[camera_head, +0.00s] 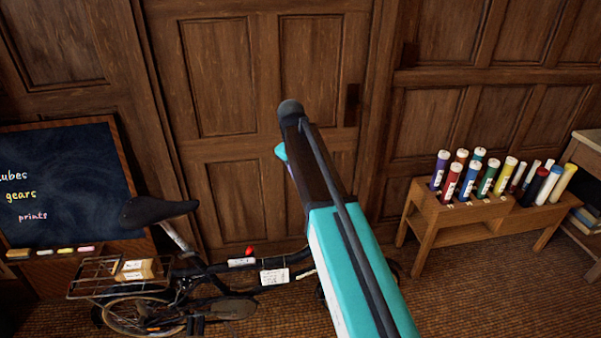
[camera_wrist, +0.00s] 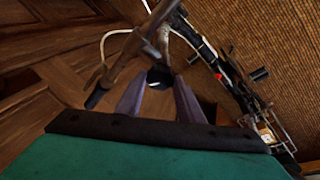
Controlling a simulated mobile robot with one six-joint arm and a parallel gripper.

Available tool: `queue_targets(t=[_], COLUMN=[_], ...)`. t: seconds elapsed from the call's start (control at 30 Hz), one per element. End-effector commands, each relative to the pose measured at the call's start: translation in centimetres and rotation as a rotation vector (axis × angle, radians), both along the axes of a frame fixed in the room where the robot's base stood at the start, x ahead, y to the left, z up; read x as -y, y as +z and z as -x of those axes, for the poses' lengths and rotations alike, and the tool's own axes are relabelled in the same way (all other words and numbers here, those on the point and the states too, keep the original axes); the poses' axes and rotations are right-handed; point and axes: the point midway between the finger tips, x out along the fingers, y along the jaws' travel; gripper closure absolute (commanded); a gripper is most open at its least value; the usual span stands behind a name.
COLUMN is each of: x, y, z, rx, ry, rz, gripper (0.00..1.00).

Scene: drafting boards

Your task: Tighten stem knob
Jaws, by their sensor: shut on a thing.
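A black folding bicycle (camera_head: 225,275) stands in front of the wooden door in the head view, its front end hidden behind my arm. In the wrist view, its handlebar (camera_wrist: 128,62) and stem (camera_wrist: 163,38) rise in front of me. A small dark knob (camera_wrist: 160,76) sits low at the stem. My gripper (camera_wrist: 158,88) has its two purple-grey fingers on either side of this knob and is shut on it. The exact finger contact is small and dim. In the head view my arm hides the knob and most of the gripper.
A wooden bench (camera_head: 452,215) with several coloured tubes stands at the right. A chalkboard (camera_head: 75,185) leans at the left, behind the bicycle's rear rack (camera_head: 95,290). A pale cable (camera_wrist: 104,42) loops by the handlebar. Brown floor (camera_head: 480,290) is clear at the lower right.

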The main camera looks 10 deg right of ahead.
Motion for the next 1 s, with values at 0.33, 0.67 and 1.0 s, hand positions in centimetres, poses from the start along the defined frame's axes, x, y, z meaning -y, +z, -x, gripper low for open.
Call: queue_targets(t=[0.33, 0.67, 1.0], x=[-0.34, -0.60, -0.87], y=[-0.32, -0.40, -0.45], z=[0.15, 0.12, 0.03], rx=[0.104, 0.202, 0.297], ry=[-0.282, -0.552, -0.816], rz=[0.001, 0.001, 0.000], gripper=[0.88, 0.88, 0.88])
